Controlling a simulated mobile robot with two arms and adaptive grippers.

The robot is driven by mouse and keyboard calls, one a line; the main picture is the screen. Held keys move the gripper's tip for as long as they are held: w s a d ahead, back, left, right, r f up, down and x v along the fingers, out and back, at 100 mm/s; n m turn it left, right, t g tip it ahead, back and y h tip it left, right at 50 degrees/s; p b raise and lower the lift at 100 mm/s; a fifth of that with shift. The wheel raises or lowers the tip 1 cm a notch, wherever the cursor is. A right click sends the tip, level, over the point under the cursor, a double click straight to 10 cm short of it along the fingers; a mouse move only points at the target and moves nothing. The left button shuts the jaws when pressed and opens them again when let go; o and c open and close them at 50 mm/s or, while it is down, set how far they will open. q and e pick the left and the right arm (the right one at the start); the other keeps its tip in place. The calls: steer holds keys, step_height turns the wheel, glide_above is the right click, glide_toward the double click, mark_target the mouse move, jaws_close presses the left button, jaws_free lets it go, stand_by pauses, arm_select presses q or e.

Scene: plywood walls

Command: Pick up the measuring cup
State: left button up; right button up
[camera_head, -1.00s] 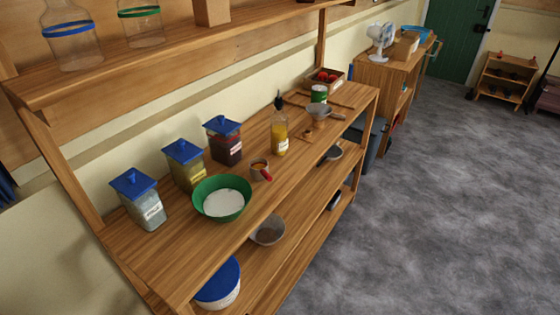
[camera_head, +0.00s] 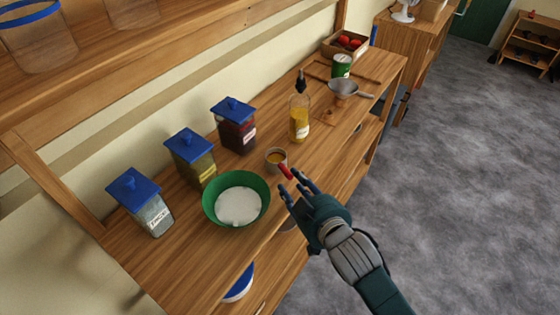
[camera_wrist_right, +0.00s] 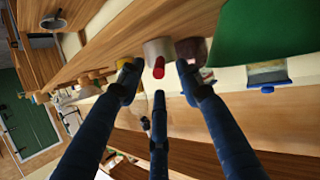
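The measuring cup (camera_head: 276,157) is small and metallic with a red handle. It stands on the wooden shelf top, just right of the green bowl, its handle (camera_head: 286,171) pointing toward the front edge. In the right wrist view the cup (camera_wrist_right: 158,50) shows ahead, its red handle end (camera_wrist_right: 158,68) facing me between my fingers. My right gripper (camera_head: 293,190) is open and empty, its fingertips close to the handle at the shelf's front. The same fingers show spread in the right wrist view (camera_wrist_right: 157,78). My left gripper is not in view.
A green bowl (camera_head: 262,205) with white contents stands left of the cup. Blue-lidded jars (camera_head: 236,129) and an oil bottle (camera_head: 299,122) stand behind. A sieve (camera_head: 342,88), green can (camera_head: 342,66) and crate (camera_head: 333,49) are farther back. An upper shelf (camera_head: 150,62) overhangs the rear.

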mark_target(285, 169)
steer(key=x, duration=0.2)
steer(key=shift+w+a+f, duration=0.1)
steer(key=shift+w, duration=0.15)
steer(key=shift+w+f, duration=0.1)
steer(key=shift+w, duration=0.15)
steer(key=shift+w+a+p, duration=0.2)
steer(key=shift+w+p, duration=0.15)
steer(key=shift+p, duration=0.1)
steer(key=p+x, duration=0.1)
steer(key=x, duration=0.2)
steer(key=shift+w, duration=0.3)
steer(key=shift+w+a, duration=0.2)
steer(key=shift+w, duration=0.15)
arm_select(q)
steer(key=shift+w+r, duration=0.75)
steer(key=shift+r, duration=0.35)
arm_select(e)
steer(key=shift+s, duration=0.1)
steer(key=c, duration=0.9)
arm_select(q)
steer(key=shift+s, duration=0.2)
arm_select(e)
steer(key=shift+f, duration=0.1)
jaws_close()
